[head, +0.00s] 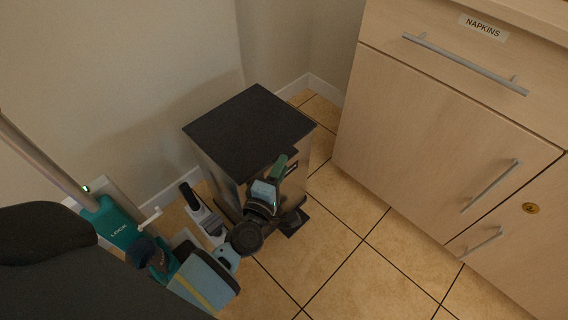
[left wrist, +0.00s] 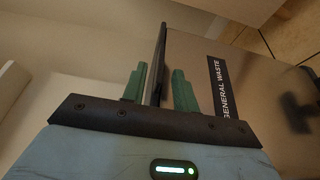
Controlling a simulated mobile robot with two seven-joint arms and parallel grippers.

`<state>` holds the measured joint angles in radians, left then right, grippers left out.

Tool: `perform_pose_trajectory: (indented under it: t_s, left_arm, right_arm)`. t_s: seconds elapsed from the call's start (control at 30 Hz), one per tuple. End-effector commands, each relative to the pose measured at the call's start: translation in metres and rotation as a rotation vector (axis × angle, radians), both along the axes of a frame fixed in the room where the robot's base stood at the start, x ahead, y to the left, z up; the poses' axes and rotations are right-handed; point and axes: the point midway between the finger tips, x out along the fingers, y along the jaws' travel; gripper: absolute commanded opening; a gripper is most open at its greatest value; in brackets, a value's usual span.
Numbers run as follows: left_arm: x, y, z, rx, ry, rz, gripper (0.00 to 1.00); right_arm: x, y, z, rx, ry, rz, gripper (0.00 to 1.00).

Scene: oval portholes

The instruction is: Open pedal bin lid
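The pedal bin has a flat black lid (head: 250,130) and a shiny metal body (head: 300,165). The lid lies flat over the body, as far as I can see. A black pedal-like part (head: 293,222) shows at its foot. My left gripper (head: 281,162) is at the front of the bin, just below the lid's front edge. In the left wrist view its green fingers (left wrist: 158,88) are apart, one on each side of the thin dark lid edge (left wrist: 158,55). Narrow gaps seem to show. The bin body (left wrist: 270,90) carries a "GENERAL WASTE" label. My right gripper is not in view.
A wooden cabinet (head: 440,130) with bar handles and a "NAPKINS" label stands to the right. The wall (head: 120,80) is close behind and left of the bin. Tiled floor (head: 340,250) is clear in front.

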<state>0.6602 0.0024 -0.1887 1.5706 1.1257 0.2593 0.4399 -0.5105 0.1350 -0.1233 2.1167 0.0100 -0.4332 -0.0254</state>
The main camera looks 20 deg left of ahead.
Motion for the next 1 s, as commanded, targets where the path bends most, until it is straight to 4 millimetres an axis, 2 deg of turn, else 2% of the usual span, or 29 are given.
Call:
perform_pose_trajectory:
  t_s: [0.2, 0.5, 0.73, 1.0]
  left_arm:
    - [0.018, 0.000, 0.000, -0.001, 0.000, -0.001, 0.29]
    - [0.019, 0.000, 0.000, 0.000, 0.000, -0.001, 0.29]
    - [0.019, 0.000, 0.000, 0.000, 0.000, -0.001, 0.00]
    - [0.019, 0.000, 0.000, 0.001, 0.000, -0.001, 0.00]
  right_arm:
    - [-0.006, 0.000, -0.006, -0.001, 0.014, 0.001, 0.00]
    - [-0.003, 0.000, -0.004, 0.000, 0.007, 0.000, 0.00]
    - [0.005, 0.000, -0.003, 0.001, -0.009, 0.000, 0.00]
    - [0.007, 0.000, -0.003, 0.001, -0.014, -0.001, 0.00]
